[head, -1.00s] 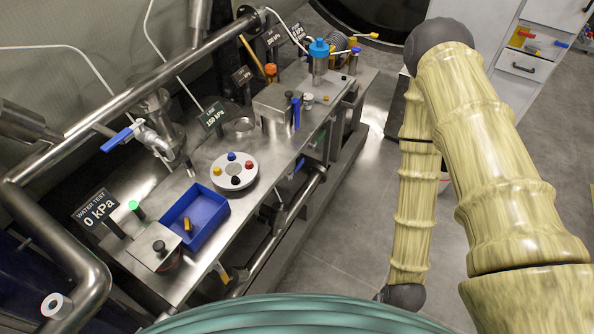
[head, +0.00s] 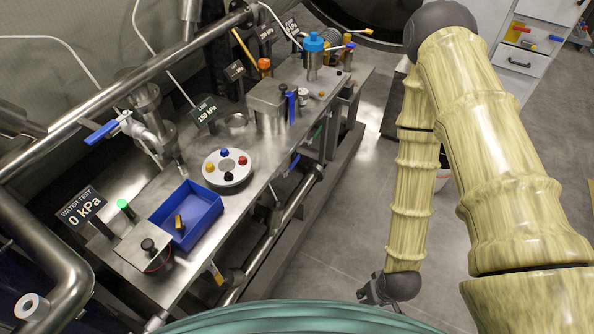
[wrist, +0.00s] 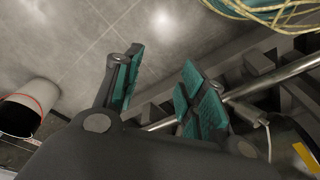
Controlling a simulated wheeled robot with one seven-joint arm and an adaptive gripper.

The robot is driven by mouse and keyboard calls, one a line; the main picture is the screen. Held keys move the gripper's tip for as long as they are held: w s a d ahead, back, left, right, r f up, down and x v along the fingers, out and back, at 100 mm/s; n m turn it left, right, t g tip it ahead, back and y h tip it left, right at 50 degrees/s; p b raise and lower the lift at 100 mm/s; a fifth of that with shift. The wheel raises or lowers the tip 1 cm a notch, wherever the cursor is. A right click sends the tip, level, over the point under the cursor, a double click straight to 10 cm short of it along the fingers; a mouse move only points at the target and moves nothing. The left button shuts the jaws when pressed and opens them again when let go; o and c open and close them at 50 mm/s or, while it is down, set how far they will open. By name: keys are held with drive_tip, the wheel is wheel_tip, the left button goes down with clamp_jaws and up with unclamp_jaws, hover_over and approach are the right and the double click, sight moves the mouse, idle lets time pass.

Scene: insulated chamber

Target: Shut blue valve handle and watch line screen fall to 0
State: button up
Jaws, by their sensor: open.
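Several blue handles show in the head view. A blue lever (head: 101,132) sits on the steel valve of the upper pipe at the left. An upright blue handle (head: 291,108) stands by the steel block on the bench. A small blue handle (head: 295,161) shows below the bench edge. I cannot tell which one the task means. The line screen (head: 207,112) is a small dark sign reading 150 kPa. My gripper (head: 374,293) hangs low over the floor, right of the bench and away from these handles. In the wrist view my gripper (wrist: 158,88) is open and empty, its teal pads apart.
The steel bench (head: 250,183) carries a blue tray (head: 205,213), a round dial with coloured knobs (head: 227,179) and a water test screen (head: 80,208) reading 0 kPa. A rail (head: 270,240) runs below its front. Floor (head: 330,240) beside it is clear. A bucket (wrist: 36,97) stands nearby.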

drive_tip(key=w+a+f+n+t+y+b, duration=0.1)
drive_tip(key=w+f+n+t+b, duration=0.15)
drive_tip(key=w+b, duration=0.35)
drive_tip(key=w+a+f+n+t+b, duration=0.2)
drive_tip(key=w+n+b, duration=0.15)
drive_tip(key=w, duration=0.45)
drive_tip(key=n+t+y+b, duration=0.85)
drive_tip(key=n+b, duration=0.95)
drive_tip(key=b, duration=1.6)
approach(296, 162)
drive_tip(key=shift+y, duration=0.35)
drive_tip(key=b+x, duration=0.1)
drive_tip(key=x, duration=0.2)
drive_tip(key=b+x, duration=0.1)
drive_tip(key=x, duration=0.2)
drive_tip(key=b+x, duration=0.1)
drive_tip(key=x, duration=0.2)
drive_tip(key=shift+w+d+f, duration=0.15)
drive_tip(key=shift+w+f, duration=0.05)
drive_tip(key=shift+f, duration=0.1)
drive_tip(key=shift+c, duration=0.2)
clamp_jaws()
